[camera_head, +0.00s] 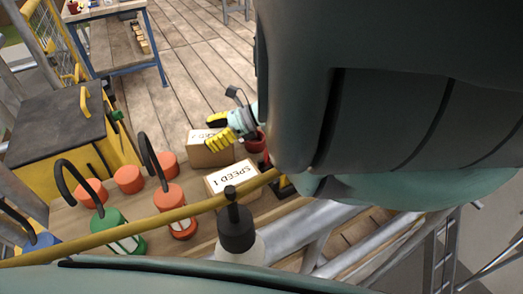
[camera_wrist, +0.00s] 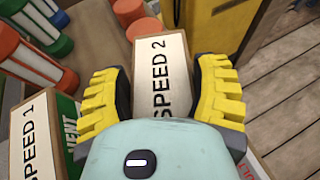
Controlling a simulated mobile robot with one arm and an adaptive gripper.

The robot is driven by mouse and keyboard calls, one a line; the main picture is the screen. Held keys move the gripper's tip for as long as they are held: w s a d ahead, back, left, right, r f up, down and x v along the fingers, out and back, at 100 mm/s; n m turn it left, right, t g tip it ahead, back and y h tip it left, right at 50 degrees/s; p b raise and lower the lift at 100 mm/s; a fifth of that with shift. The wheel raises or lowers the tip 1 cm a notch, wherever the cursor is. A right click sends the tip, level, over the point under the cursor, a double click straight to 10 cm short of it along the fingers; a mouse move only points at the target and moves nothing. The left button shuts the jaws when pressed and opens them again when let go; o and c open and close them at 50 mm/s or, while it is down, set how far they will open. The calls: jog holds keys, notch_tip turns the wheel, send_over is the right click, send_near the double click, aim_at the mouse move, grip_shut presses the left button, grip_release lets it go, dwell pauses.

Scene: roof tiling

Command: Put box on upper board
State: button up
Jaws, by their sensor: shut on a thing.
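A cardboard box labelled "SPEED 2" (camera_wrist: 163,75) sits between the two yellow ribbed fingers of my gripper (camera_wrist: 163,92) in the wrist view. My gripper is shut on it, one finger against each side. In the head view the box (camera_head: 211,156) shows below my yellow gripper (camera_head: 217,132), next to another box labelled "SPEED 1" (camera_head: 232,180). The "SPEED 1" box also shows at the left of the wrist view (camera_wrist: 30,140). I cannot tell whether the held box touches the surface under it. I cannot make out which surface is the upper board.
Orange and green canisters (camera_head: 175,208) with black hoses stand at the left. A dark-topped yellow cabinet (camera_head: 60,125) is behind them. A yellow rail (camera_head: 150,224) crosses in front, near a white bottle with a black top (camera_head: 237,235). A blue-framed table (camera_head: 115,45) stands farther back; the plank floor beside it is clear.

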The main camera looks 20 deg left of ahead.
jog(key=o, duration=1.4)
jog(key=shift+c, duration=0.2)
jog(key=b+v, duration=0.2)
jog(key=v, duration=1)
jog(key=shift+w+d, duration=0.1)
jog(key=shift+w, duration=0.05)
